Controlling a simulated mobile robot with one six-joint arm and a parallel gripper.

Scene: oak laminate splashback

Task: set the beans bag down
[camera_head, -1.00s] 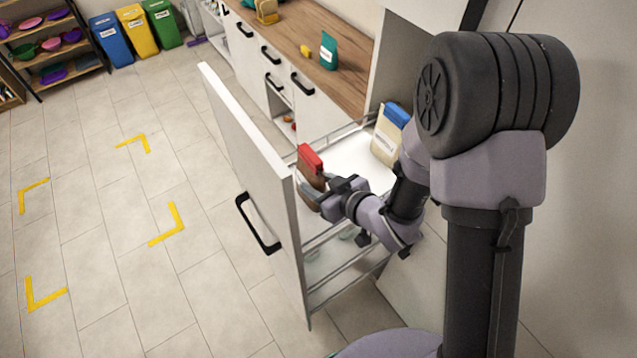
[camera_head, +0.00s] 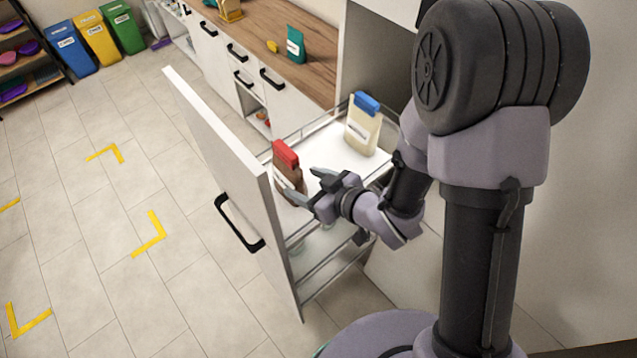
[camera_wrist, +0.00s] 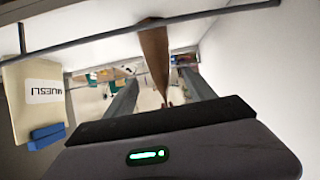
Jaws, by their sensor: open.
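The beans bag, taken to be the brown bag with a red clip (camera_head: 284,173), stands upright on the upper shelf of the pull-out unit, just behind its tall front panel; its label is too small to read. My gripper (camera_head: 303,183) is open beside it, with one finger overlapping the bag's lower part in the head view. In the wrist view a narrow brown shape (camera_wrist: 153,52), apparently the bag edge-on, shows between the spread fingers (camera_wrist: 162,92). I cannot tell whether a finger touches it.
A cream muesli bag with a blue clip (camera_head: 362,128) stands farther back on the same white shelf (camera_head: 330,155). The tall front panel (camera_head: 215,140) and side rails bound the shelf. A teal bag (camera_head: 296,46) stands on the wooden counter (camera_head: 270,40). Floor at left is clear.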

